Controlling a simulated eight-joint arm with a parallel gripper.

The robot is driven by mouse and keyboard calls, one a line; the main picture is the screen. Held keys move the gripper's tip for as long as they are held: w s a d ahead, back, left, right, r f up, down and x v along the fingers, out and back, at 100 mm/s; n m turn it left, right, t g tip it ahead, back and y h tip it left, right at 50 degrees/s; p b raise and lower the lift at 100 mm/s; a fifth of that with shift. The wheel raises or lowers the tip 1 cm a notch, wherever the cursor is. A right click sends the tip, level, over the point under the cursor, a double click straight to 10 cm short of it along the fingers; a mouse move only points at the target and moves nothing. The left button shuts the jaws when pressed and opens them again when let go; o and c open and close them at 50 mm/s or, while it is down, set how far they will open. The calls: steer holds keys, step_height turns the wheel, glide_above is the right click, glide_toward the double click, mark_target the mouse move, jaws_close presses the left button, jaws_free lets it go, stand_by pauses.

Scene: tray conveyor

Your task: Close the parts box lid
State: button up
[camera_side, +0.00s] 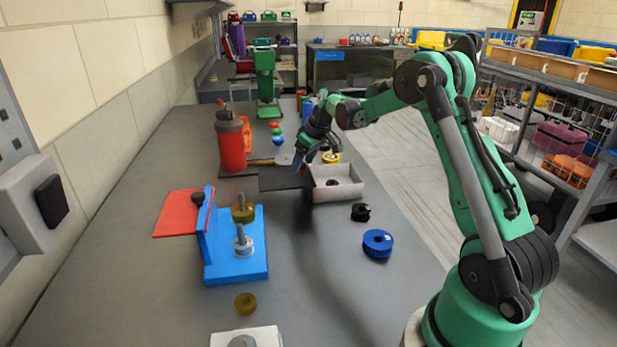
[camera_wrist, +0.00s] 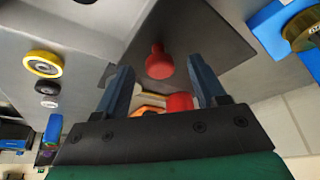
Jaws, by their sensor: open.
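The parts box (camera_side: 337,190) is a pale open-topped box on the bench, with a small dark part inside. Its dark lid (camera_side: 284,180) is open and extends out from the box's left side. In the wrist view the lid (camera_wrist: 205,40) is a dark panel with a red knob (camera_wrist: 158,62) on it. My gripper (camera_side: 299,160) is above the lid near the box in the side view. In the wrist view my gripper (camera_wrist: 165,80) is open, its two blue-grey fingers apart with the knob appearing between them. I cannot tell whether the fingers touch the lid.
A red container (camera_side: 231,145) stands left of the lid. A blue fixture (camera_side: 236,260) with pegs and a red plate (camera_side: 176,213) is nearer. A black ring (camera_side: 360,212) and blue spool (camera_side: 378,243) lie right of it. The front right bench is mostly clear.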

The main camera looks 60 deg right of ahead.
jaws_close()
stand_by(1.4)
